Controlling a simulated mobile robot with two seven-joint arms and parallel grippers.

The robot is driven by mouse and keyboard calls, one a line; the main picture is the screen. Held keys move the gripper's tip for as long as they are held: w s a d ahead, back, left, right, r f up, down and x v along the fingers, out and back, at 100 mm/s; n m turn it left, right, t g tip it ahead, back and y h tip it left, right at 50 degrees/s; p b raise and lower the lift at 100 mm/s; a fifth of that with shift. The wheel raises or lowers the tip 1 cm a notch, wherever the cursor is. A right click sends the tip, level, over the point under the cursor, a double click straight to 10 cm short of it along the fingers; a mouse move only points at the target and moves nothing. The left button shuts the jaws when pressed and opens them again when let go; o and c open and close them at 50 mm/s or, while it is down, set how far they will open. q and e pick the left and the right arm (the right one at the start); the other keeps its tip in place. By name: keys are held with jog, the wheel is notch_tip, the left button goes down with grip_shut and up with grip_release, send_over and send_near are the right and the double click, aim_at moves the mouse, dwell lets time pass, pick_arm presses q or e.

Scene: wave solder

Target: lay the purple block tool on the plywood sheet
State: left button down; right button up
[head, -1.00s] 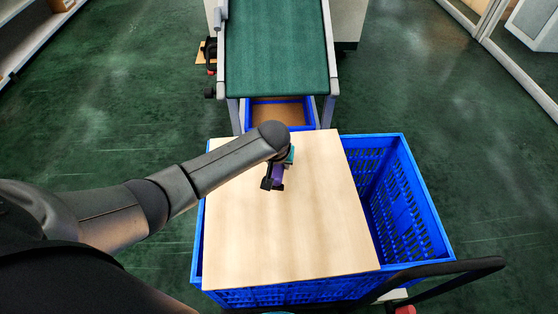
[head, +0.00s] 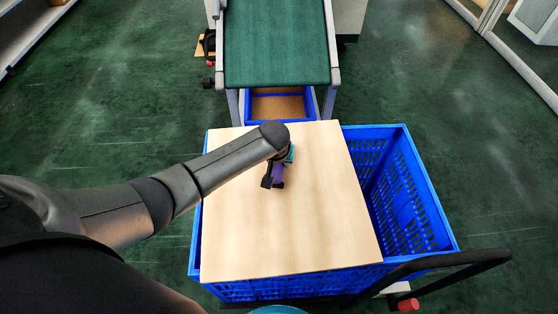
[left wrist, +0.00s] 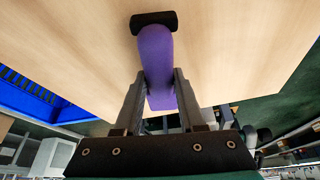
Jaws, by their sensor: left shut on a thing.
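The purple block tool (head: 278,172) is held in my left gripper (head: 274,180) over the upper middle of the plywood sheet (head: 290,230). In the left wrist view my left gripper (left wrist: 158,78) has its two fingers closed on the sides of the purple block (left wrist: 155,58). A black end piece (left wrist: 153,20) shows at the tool's far end, against the pale sheet (left wrist: 235,40). I cannot tell whether the tool touches the sheet. The arm hides part of the tool in the head view. My right gripper is not in view.
The sheet lies across a blue crate (head: 408,200), leaving its right part open. A black handle bar (head: 445,262) is at the lower right. A green conveyor (head: 276,45) stands beyond, with a smaller blue box (head: 280,120) under its near end. The sheet is otherwise bare.

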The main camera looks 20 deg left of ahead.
pick_arm(q)
jog(key=shift+f+b, duration=0.3)
jog(key=shift+f, duration=0.2)
jog(key=shift+c, duration=2.1)
grip_release()
